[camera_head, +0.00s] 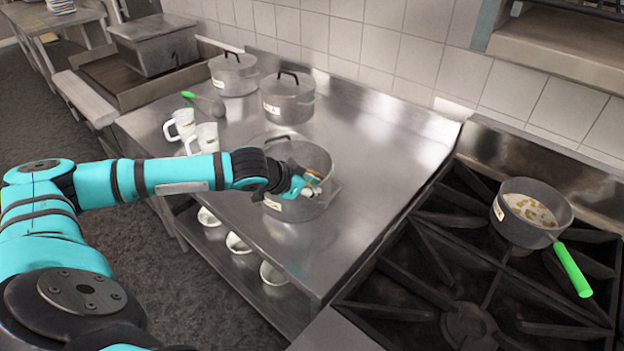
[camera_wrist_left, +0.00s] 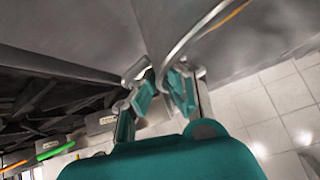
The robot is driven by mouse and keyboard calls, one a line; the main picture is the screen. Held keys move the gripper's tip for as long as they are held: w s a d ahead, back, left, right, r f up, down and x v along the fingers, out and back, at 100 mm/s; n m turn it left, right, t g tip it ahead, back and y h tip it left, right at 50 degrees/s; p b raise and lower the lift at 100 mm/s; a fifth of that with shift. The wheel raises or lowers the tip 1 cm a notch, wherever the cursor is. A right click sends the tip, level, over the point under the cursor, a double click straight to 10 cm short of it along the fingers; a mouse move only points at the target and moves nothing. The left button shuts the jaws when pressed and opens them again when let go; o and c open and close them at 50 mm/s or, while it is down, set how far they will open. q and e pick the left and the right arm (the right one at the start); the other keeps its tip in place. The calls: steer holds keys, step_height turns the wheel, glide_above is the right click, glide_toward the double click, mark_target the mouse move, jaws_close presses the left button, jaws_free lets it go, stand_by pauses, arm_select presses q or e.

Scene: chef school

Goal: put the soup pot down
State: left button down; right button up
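A grey metal soup pot (camera_head: 302,212) with a small label is at the front of the steel counter, upright. I cannot tell for sure whether its base touches the counter. Its inside is partly hidden by my gripper; something orange-brown shows there. My left gripper (camera_head: 302,187) is at the pot's rim. In the left wrist view the fingers (camera_wrist_left: 162,88) are closed on either side of the thin pale rim (camera_wrist_left: 190,38). My right gripper is not in view.
The steel counter (camera_head: 375,150) is clear to the right of the pot. Two lidded pots (camera_head: 288,103) (camera_head: 235,80) and white mugs (camera_head: 205,139) stand behind and left. A stove (camera_head: 440,255) at the right holds a green-handled saucepan (camera_head: 527,228).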

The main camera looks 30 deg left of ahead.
arm_select(q)
steer(key=c, duration=1.8)
jaws_free()
steer(key=o, duration=0.3)
steer(key=shift+s+d, duration=0.1)
steer(key=b+v, duration=0.1)
steer(key=v, duration=1.1)
